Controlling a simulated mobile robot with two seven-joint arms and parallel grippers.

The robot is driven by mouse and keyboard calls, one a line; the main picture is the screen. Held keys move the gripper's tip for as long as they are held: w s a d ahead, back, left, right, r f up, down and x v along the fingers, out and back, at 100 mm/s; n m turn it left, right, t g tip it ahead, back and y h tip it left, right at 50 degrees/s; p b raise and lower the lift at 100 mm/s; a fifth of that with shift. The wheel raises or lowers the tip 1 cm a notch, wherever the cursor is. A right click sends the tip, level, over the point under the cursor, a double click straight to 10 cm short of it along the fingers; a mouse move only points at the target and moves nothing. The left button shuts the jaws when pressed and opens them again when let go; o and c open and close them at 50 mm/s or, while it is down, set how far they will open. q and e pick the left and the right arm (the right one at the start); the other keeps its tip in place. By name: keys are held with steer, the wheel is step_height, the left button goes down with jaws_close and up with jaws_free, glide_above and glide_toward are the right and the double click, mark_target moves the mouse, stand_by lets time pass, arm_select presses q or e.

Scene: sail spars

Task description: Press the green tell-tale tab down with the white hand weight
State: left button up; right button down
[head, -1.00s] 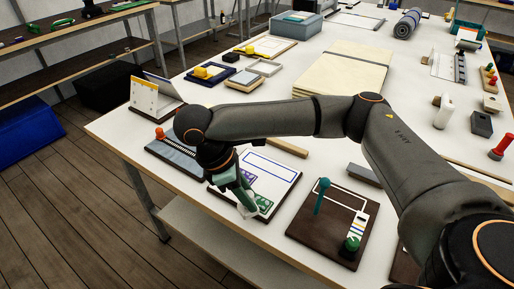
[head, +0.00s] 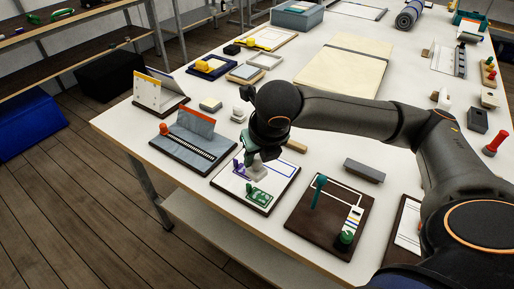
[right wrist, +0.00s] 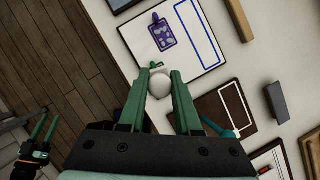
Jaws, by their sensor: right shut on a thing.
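The white hand weight (head: 256,169) is held in my right gripper (head: 252,158), above the white board (head: 284,176). In the right wrist view its round white top (right wrist: 159,84) sits between the two green fingers, which are shut on it. The green tell-tale plate (head: 258,198) lies on the board near its front edge, with a small green tab (head: 249,188) standing up on it. The weight is just behind the tab in the head view; I cannot tell whether they touch. In the right wrist view the weight hides most of the green plate. My left gripper (right wrist: 44,130) is open and empty at the lower left there.
A similar purple plate (head: 240,171) is on the same board, left of the weight. A dark board with a teal lever (head: 318,190) and green knob (head: 345,238) stands to the right. A grey bar (head: 364,170) lies behind.

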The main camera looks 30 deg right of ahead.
mark_target(257, 172)
steer(key=shift+w+d+r+n+y, duration=0.15)
steer(key=shift+r+n+y, duration=0.25)
steer(key=shift+n, duration=0.7)
step_height(257, 172, down, 5)
steer(key=b, duration=0.7)
steer(key=shift+f, duration=0.1)
steer(key=shift+f+b, duration=0.2)
steer(key=shift+b, duration=0.3)
steer(key=shift+f, duration=0.1)
steer(key=shift+f+b, duration=0.35)
steer(key=shift+f, duration=0.25)
